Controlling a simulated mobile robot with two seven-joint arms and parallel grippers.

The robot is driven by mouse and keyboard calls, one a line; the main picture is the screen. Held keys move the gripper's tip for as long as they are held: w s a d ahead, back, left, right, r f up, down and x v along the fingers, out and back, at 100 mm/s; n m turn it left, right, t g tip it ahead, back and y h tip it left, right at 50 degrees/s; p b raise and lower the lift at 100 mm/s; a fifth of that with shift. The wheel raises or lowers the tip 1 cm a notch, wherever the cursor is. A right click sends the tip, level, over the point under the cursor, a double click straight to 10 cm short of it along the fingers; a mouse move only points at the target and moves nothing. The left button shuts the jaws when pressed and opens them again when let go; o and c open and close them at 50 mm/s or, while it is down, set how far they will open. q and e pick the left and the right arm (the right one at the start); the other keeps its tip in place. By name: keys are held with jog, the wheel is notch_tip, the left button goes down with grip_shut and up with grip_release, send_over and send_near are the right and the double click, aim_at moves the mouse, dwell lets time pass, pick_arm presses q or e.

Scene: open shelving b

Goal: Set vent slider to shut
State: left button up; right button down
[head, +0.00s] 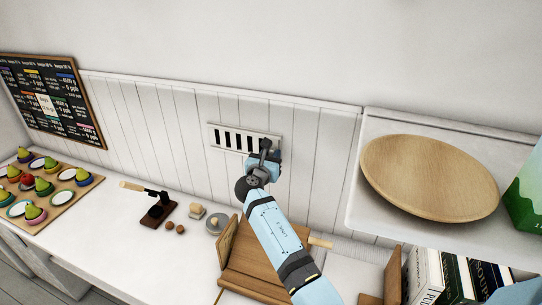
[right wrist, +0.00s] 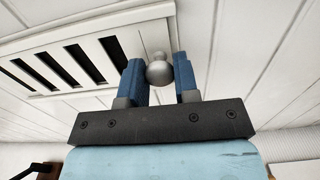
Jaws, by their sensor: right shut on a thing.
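The white vent (head: 230,139) is set in the panelled wall and shows several dark, uncovered slots. In the right wrist view the vent (right wrist: 75,61) fills the upper left, with its dark slots left of the knob. The round grey slider knob (right wrist: 158,72) sits at the vent's right end, between the blue fingers of my right gripper (right wrist: 159,80), which is shut on it. In the head view my right gripper (head: 264,158) is at the vent's lower right corner and hides part of it. My left gripper is not in view.
Below lies a white counter (head: 165,255) with a dark-based tool (head: 158,212), small round items and a wooden stand (head: 255,265). A shelf with a wooden plate (head: 430,175) stands to the right, above books (head: 455,278). A fruit board (head: 50,197) lies at left.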

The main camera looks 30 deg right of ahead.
jog(key=shift+w+a+r, duration=0.15)
jog(key=shift+w+a, duration=0.65)
jog(key=shift+w, duration=0.1)
jog(key=c, duration=1.1)
grip_release()
jog(key=shift+o, duration=1.3)
jog(key=shift+w+a, duration=0.1)
jog(key=shift+w, duration=0.1)
jog(key=shift+s, duration=0.2)
